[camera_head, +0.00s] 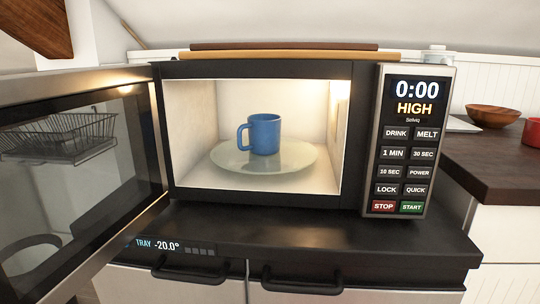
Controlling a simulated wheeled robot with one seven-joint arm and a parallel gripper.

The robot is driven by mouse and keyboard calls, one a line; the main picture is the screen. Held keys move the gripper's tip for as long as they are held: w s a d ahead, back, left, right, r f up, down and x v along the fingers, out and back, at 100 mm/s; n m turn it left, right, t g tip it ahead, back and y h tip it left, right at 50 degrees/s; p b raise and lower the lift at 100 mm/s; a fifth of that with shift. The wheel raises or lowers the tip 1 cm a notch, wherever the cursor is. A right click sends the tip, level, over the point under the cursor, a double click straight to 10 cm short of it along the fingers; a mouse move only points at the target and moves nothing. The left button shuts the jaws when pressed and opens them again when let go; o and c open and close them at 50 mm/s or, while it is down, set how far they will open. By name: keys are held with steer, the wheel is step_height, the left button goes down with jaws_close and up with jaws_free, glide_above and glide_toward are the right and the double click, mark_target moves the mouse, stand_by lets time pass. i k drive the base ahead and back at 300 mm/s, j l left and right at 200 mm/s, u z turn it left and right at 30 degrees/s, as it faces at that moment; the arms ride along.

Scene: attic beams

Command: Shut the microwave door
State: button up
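The microwave (270,69) stands in the middle of the view with its cavity lit and facing me. Its door (158,215) is wide open, swung out to the left toward me, with a dark glass window and a light metal frame. A blue mug (265,134) stands upright on the round glass plate (225,160) inside the cavity. The control panel (398,140) on the right shows 0:00 and HIGH. My gripper is not in view.
The microwave rests on a black-topped unit (330,235) with two dark handles. A dark wooden counter (500,165) at right holds a wooden bowl (493,116) and a red item (533,132). Boards (285,47) lie on the microwave. Space before the cavity looks clear.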

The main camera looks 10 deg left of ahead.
mark_target(25, 96)
steer(key=k+j, duration=0.15)
steer(key=j, duration=0.25)
steer(key=k+j, duration=0.15)
steer(key=j, duration=0.25)
steer(key=k+j+u, duration=0.1)
steer(key=j, duration=0.3)
steer(key=k+j, duration=0.15)
steer(key=j, duration=0.25)
steer(key=k+j+u, duration=0.1)
steer(key=j, duration=0.3)
steer(key=k+j, duration=0.15)
steer(key=j, duration=0.25)
